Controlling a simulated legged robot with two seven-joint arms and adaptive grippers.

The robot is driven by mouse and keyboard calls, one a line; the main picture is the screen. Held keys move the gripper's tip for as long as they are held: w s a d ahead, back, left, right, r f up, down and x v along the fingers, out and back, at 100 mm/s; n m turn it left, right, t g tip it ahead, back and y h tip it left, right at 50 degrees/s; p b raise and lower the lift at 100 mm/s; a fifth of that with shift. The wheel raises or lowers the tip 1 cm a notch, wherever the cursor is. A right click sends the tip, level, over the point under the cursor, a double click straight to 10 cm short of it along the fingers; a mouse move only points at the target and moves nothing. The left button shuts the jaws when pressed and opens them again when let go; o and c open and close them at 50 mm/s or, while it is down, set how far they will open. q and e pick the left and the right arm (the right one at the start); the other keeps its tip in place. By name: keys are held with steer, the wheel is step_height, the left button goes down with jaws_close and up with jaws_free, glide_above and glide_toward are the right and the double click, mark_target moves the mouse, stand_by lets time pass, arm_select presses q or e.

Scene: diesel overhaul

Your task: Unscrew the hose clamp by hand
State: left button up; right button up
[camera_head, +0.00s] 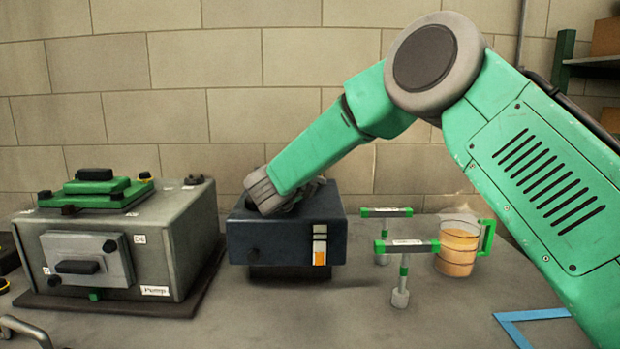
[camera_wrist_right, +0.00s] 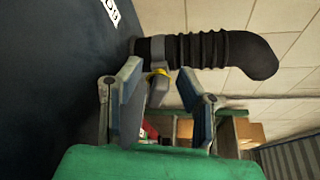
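A black ribbed hose (camera_wrist_right: 225,50) sticks out from a dark blue wall in the right wrist view. A grey hose clamp (camera_wrist_right: 187,50) is around the hose near its base, with a small grey-and-yellow part (camera_wrist_right: 157,85) hanging below it. My right gripper (camera_wrist_right: 163,82) is open, its two fingers on either side of that part. The left finger is close to it; I cannot tell if they touch. In the head view my right arm reaches over a dark blue box (camera_head: 285,240), and its fingers, the hose and the clamp are hidden. My left gripper is not in view.
A grey pump box (camera_head: 165,235) with green parts stands left of the blue box. Two green-handled tools (camera_head: 400,297) and (camera_head: 382,255) and an orange-filled jug (camera_head: 458,247) stand to the right. The grey bench front (camera_head: 330,320) is mostly clear. A brick wall is behind.

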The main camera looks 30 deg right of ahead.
steer(key=shift+a+f, duration=0.1)
steer(key=v, duration=1.1)
steer(key=shift+s+a, duration=0.2)
steer(key=shift+a, duration=0.15)
steer(key=shift+d, duration=0.1)
